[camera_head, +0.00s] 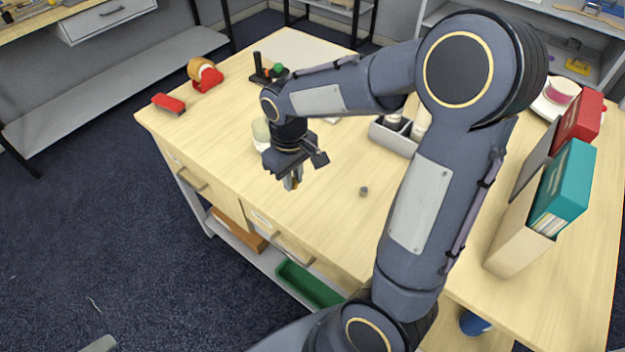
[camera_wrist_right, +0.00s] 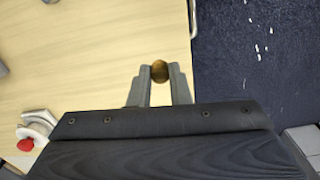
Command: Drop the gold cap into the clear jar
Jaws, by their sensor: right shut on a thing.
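My right gripper (camera_head: 292,183) is above the table near its front left side, pointing down. In the wrist view its two fingers (camera_wrist_right: 160,82) are closed on the round gold cap (camera_wrist_right: 160,71), which sits between the fingertips. The clear jar (camera_head: 260,131) stands on the table behind my right gripper in the head view, partly hidden by the wrist. The cap is apart from the jar, in front of it and to the right. My left gripper is not in view.
A small grey cylinder (camera_head: 364,191) lies on the wooden table (camera_head: 325,220). A grey caddy (camera_head: 393,137) is behind it, and binders (camera_head: 566,185) stand at the right. A tape dispenser (camera_head: 207,78) and a red stapler (camera_head: 169,104) are at the left. The front middle is mostly clear.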

